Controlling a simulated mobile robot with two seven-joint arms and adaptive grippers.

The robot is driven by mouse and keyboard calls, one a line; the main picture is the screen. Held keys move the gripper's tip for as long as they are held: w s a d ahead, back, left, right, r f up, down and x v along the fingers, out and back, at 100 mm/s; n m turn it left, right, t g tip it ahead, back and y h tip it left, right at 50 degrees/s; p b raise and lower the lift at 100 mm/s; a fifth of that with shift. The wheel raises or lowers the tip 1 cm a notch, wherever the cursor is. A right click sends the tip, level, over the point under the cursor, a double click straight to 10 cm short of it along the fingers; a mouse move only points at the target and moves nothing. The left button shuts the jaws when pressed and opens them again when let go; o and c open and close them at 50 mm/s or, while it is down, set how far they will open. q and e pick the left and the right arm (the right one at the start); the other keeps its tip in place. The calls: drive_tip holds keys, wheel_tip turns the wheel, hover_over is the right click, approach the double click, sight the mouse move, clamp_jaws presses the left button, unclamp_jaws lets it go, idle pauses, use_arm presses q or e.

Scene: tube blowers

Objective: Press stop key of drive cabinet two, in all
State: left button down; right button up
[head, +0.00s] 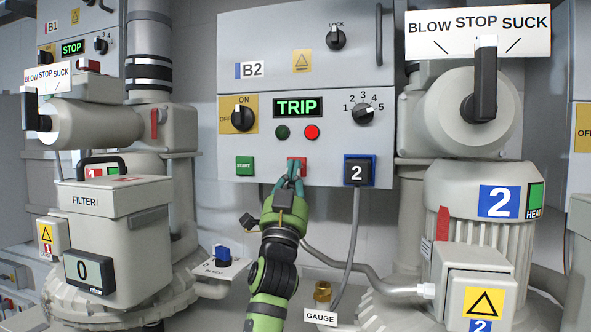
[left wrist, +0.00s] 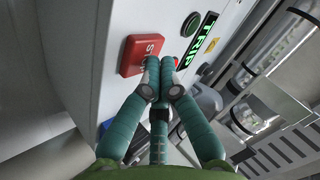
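Drive cabinet two (head: 234,110), marked B2, stands in the middle of the head view. Its display (head: 297,106) reads TRIP in green; it also shows in the left wrist view (left wrist: 203,38). The red stop key (head: 298,162) sits low on the panel, partly covered by my fingers. In the left wrist view the stop key (left wrist: 140,54) is a raised red block. My left gripper (head: 293,180) is shut and empty, its fingertips right at the key. In the left wrist view the fingertips (left wrist: 160,76) overlap the key's edge; I cannot tell whether they touch it. My right gripper is not in view.
The green start key (head: 245,166) is left of the stop key, and a black 2 block (head: 358,171) is to its right. A lit red lamp (head: 312,132) and a dark green lamp (head: 282,132) are above. Blowers with pipes flank the cabinet; a cable hangs at right.

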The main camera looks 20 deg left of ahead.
use_arm(q)
drive_tip(key=shift+w, duration=0.1)
idle(0.5)
drive_tip(key=shift+s+f+p, duration=0.1)
drive_tip(key=shift+s+p, duration=0.2)
drive_tip(key=shift+s, duration=0.5)
drive_tip(key=s+p, duration=0.2)
drive_tip(key=s, duration=0.3)
